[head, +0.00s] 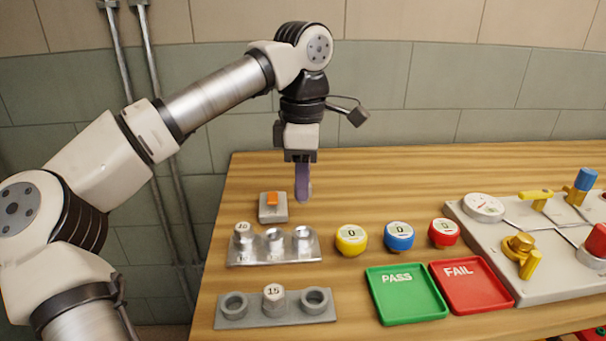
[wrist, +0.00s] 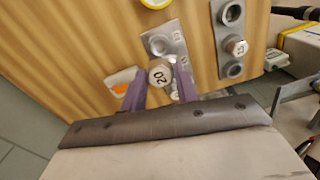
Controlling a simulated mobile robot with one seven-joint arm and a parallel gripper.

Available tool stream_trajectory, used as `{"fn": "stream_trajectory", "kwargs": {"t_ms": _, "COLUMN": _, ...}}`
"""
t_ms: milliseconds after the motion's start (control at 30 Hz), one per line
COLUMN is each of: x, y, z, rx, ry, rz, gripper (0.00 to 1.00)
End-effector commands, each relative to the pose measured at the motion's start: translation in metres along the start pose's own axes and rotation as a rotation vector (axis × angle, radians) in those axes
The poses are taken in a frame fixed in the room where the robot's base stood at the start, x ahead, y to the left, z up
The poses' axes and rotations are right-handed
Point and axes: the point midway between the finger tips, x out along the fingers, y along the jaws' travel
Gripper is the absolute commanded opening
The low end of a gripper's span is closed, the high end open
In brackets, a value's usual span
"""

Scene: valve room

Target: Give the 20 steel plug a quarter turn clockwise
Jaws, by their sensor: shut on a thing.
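The 20 steel plug (wrist: 160,73) shows in the wrist view between my purple fingers, with its white numbered top facing the camera. My gripper (head: 303,196) is shut on it. In the head view the fingers point down, above the wooden table behind the polished steel block, and the plug cannot be made out there. The polished steel block (head: 275,260) carries a plug marked 10 (head: 243,232) at its left.
A grey block (head: 245,314) holds a plug marked 15 (head: 274,295) between two open sockets. An orange switch box (head: 273,212) stands near my fingers. Yellow (head: 351,241), blue (head: 399,237) and red (head: 444,233) dials, PASS (head: 405,296) and FAIL (head: 470,286) trays and a valve panel (head: 530,285) lie right.

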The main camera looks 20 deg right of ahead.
Motion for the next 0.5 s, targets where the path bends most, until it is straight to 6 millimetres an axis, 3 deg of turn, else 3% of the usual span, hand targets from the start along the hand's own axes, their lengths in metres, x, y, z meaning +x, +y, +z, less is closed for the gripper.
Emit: {"fn": "stream_trajectory", "kwargs": {"t_ms": 500, "x": 0.017, "y": 0.0, "z": 0.0, "rx": 0.0, "ry": -0.001, "rz": -0.001, "gripper": 0.0}}
